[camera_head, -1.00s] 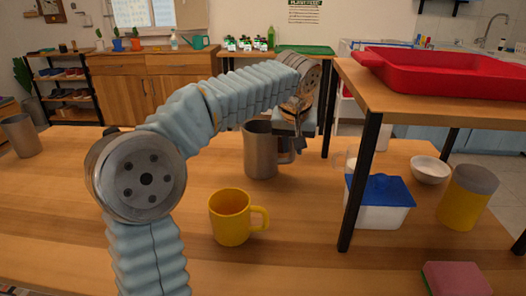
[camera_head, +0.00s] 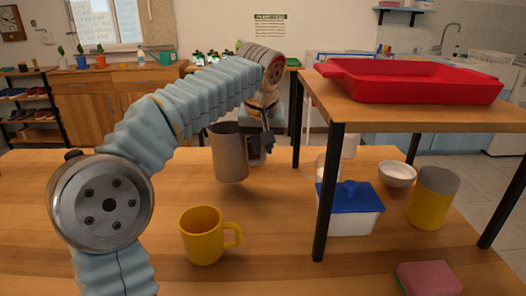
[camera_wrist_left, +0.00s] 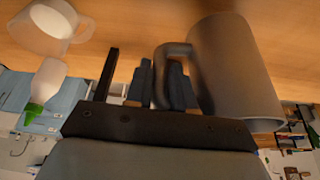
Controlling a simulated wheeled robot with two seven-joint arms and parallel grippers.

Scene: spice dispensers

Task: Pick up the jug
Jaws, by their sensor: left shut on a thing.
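The jug (camera_head: 229,155) is a grey metal cylinder with a handle, near the middle of the wooden table. It leans slightly and seems a little above the tabletop. My left gripper (camera_head: 266,142) is at its right side, shut on its handle. In the left wrist view, the dark fingers (camera_wrist_left: 160,85) close around the jug handle (camera_wrist_left: 164,72), with the jug body (camera_wrist_left: 240,65) to the right. My right gripper is not in view.
A yellow mug (camera_head: 203,237) stands in front of the jug. To the right is a raised shelf with a black leg (camera_head: 328,190) and a red tray (camera_head: 415,82). Near it are a blue-lidded box (camera_head: 352,212), white bowl (camera_head: 397,174), yellow canister (camera_head: 433,198) and pink sponge (camera_head: 428,279).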

